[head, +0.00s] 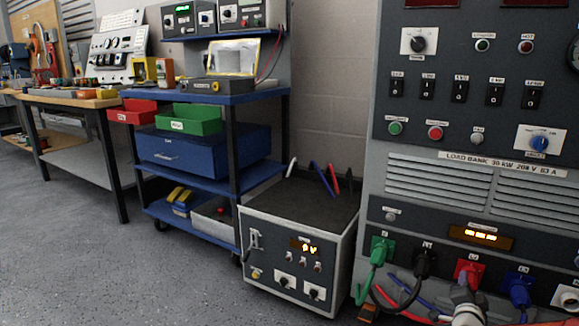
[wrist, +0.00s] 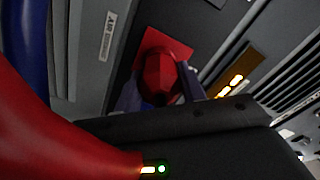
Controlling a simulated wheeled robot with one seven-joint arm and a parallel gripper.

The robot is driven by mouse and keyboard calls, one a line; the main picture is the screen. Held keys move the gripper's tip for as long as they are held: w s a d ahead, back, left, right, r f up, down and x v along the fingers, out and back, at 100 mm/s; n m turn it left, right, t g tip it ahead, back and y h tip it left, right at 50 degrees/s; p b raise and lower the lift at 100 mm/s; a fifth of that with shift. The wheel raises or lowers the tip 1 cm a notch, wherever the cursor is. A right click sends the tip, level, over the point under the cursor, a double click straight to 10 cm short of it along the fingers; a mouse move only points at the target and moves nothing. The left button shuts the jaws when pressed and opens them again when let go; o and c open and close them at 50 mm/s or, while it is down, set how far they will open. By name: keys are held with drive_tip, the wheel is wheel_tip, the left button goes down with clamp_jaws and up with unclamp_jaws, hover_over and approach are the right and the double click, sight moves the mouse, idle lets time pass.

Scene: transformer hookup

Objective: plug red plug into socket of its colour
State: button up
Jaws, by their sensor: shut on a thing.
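The load bank (head: 410,170) stands at the right of the head view, with a row of coloured sockets low on its face. The red socket (head: 467,268) is in the middle of the row; its red square plate (wrist: 170,42) also shows in the wrist view. My gripper (head: 466,296) is right at it. In the wrist view my gripper (wrist: 160,92) is shut on the red plug (wrist: 160,75), with a finger on each side. The plug lies in front of the red plate, over its middle. Its tip is hidden, so I cannot tell how deep it sits.
Green (head: 380,252) and black (head: 424,262) plugs with cables are left of the red socket; a blue one (head: 518,287) is right. A thick red cable (wrist: 60,130) crosses the wrist view.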

drive_tip(key=m, duration=0.1)
drive_tip(key=r+m, duration=0.1)
drive_tip(key=m, duration=0.1)
drive_tip(key=shift+w, duration=0.35)
drive_tip(key=o, duration=1.3)
drive_tip(key=shift+c, duration=0.2)
drive_tip(key=shift+s+a+f, duration=0.1)
drive_tip(key=shift+s+a, duration=0.4)
drive_tip(key=shift+s, duration=0.05)
drive_tip(key=shift+d+f+v, duration=0.15)
drive_tip(key=shift+v, duration=0.75)
drive_tip(key=shift+d+f+v, duration=0.1)
drive_tip(key=shift+v, duration=0.8)
drive_tip(key=shift+s, duration=0.15)
drive_tip(key=v, duration=0.7)
drive_tip(key=shift+s+a, duration=0.25)
drive_tip(key=shift+s, duration=0.1)
